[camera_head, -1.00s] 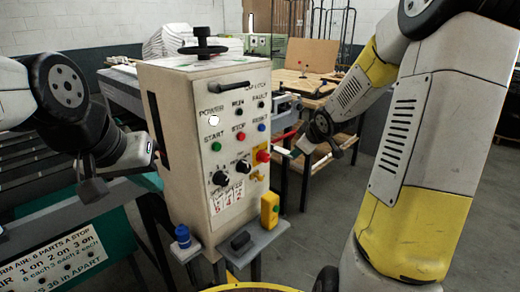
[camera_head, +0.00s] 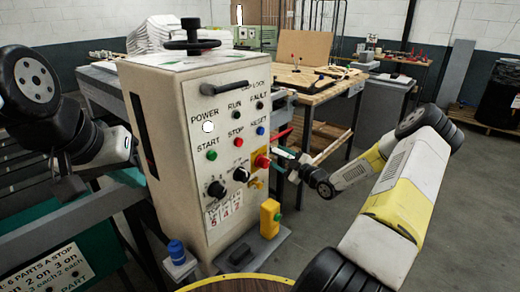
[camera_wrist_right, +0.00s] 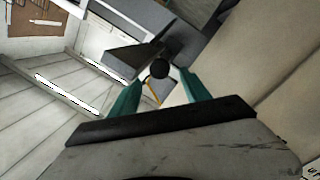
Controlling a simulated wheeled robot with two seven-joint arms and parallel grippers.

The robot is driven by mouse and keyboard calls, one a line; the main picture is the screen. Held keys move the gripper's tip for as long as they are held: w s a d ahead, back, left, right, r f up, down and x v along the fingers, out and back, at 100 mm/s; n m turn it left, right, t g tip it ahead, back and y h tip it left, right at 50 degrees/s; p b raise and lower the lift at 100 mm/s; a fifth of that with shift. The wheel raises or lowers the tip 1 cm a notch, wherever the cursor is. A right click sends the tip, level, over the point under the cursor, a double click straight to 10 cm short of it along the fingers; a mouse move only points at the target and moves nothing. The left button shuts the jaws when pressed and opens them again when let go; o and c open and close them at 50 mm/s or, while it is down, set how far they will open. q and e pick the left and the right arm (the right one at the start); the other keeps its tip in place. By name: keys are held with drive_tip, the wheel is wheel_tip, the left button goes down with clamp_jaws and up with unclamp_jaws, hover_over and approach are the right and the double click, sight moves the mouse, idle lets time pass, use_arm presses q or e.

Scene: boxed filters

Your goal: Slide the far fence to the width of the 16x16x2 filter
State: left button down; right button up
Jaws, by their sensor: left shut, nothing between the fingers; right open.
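My right gripper (camera_wrist_right: 160,95) is open, with teal fingers on either side of a round black knob (camera_wrist_right: 160,69); I cannot tell whether they touch it. The knob sits by a dark grey angled plate (camera_wrist_right: 128,58), which may be part of the fence; I cannot be sure. In the head view my right gripper (camera_head: 287,155) is just right of the control cabinet (camera_head: 178,140), and the fence is not clearly visible there. My left gripper (camera_head: 68,186) is shut and empty, left of the cabinet. I cannot make out a 16x16x2 filter.
The cabinet has a red stop knob (camera_head: 262,161) close to my right gripper, and a handwheel (camera_head: 192,40) on top. A yellow box (camera_head: 269,218) and a blue-capped item (camera_head: 176,250) stand at its foot. A wooden bench (camera_head: 310,85) stands behind. The floor at right is open.

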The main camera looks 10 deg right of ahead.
drive_tip(key=x, duration=0.4)
drive_tip(key=shift+w+a, duration=0.2)
drive_tip(key=shift+w, duration=0.15)
drive_tip(key=shift+c, duration=0.2)
clamp_jaws()
idle(1.0)
